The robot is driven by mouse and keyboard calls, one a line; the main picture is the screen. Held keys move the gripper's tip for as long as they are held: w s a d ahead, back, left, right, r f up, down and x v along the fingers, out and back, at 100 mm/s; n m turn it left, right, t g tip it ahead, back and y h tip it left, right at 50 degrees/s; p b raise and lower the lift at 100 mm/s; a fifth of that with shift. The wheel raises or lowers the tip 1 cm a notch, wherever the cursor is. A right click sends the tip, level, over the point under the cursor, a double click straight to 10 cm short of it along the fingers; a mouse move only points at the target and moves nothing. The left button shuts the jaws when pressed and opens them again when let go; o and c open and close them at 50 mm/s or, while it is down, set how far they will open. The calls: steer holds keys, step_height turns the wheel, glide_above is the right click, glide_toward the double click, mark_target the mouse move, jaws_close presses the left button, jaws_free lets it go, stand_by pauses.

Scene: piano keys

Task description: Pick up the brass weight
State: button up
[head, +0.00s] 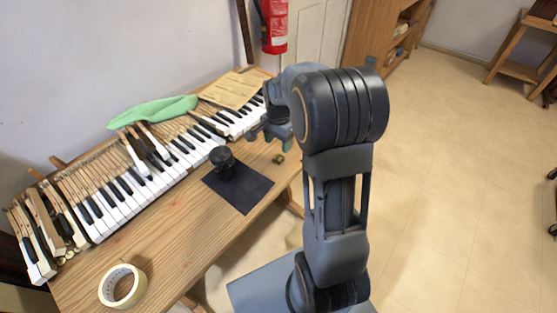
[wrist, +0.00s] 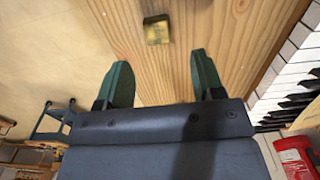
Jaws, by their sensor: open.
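The brass weight (head: 278,159) is a small brass-coloured block on the wooden table near its right edge. In the wrist view the brass weight (wrist: 157,33) is near the top, beyond the fingertips and roughly centred between them. My gripper (head: 268,137) hangs over the table close to the weight, near the piano keys. In the wrist view my gripper (wrist: 161,72) has its two green fingers spread apart, with only bare wood between them. The weight is apart from both fingers. The exact height of the fingers above the table is hard to tell.
Piano keys (head: 139,188) run along the table's wall side. A black knobbed object (head: 223,160) stands on a dark mat (head: 250,192) left of the weight. A tape roll (head: 122,287), green cloth (head: 152,111) and paper (head: 232,90) lie farther off. Bare wood surrounds the weight.

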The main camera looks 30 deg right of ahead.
mark_target(278, 157)
steer(key=shift+s+f, duration=0.2)
steer(key=shift+f, duration=3.15)
steer(key=shift+c, duration=0.2)
steer(key=c, duration=1)
